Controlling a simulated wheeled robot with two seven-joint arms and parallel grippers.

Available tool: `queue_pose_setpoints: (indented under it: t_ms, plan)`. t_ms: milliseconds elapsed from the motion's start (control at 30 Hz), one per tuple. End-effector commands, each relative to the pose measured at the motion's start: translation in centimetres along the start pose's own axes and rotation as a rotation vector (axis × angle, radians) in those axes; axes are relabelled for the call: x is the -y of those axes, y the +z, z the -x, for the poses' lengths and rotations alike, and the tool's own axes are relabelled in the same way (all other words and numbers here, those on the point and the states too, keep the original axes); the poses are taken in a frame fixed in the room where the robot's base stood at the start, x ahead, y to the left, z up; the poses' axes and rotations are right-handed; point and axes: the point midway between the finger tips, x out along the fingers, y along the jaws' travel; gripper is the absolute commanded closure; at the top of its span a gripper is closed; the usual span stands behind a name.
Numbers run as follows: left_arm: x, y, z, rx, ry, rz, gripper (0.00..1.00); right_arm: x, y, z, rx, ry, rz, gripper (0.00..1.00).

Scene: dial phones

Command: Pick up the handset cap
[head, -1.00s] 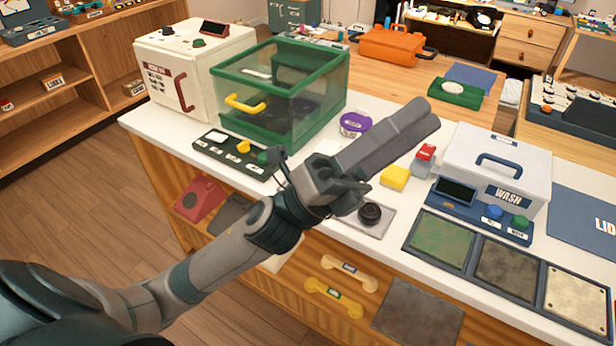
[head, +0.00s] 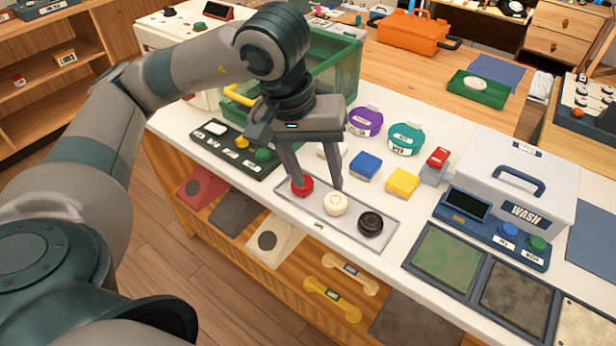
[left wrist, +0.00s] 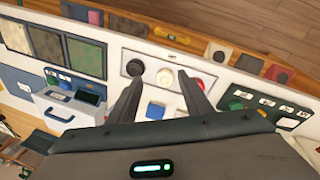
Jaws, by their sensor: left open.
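Three round caps sit in a row on a grey tray (head: 318,226) at the counter's front: a red cap (head: 301,187), a cream cap (head: 335,204) and a black cap (head: 370,223). I cannot tell which is the handset cap. My left gripper (head: 320,187) points down, open and empty, over the red and cream end of the tray. In the left wrist view the cream cap (left wrist: 165,77) shows between the fingertips (left wrist: 160,80), with the black cap (left wrist: 135,67) and red cap (left wrist: 193,83) to either side. Contact is not visible. My right gripper is out of view.
Behind the tray are blue (head: 365,165) and yellow (head: 402,182) blocks, and purple (head: 366,121) and teal (head: 406,138) tubs. A WASH box (head: 500,170) stands right, a green-framed clear bin (head: 340,75) behind my arm. Yellow handsets (head: 333,299) lie on the lower shelf.

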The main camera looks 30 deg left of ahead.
Motion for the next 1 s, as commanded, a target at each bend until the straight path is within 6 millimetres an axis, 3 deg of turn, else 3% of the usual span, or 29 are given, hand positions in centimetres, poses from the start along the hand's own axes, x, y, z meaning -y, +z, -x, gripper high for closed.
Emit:
queue_pose_setpoints:
  t_ms: [100, 267, 733, 1000]
  plan:
    - [3.1, -3.0, 1.9, -0.124, -0.121, -0.017, 0.55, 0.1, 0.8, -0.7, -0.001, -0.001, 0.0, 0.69]
    - [5.1, -4.5, 3.3, -0.19, -0.199, -0.024, 0.55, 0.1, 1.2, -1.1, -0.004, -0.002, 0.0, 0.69]
    - [5.3, -4.6, 3.1, -0.194, -0.206, -0.024, 0.55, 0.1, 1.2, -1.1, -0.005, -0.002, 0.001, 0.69]
    - [5.9, -5.0, 0.6, -0.19, -0.208, -0.022, 0.55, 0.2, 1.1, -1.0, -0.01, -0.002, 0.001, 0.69]
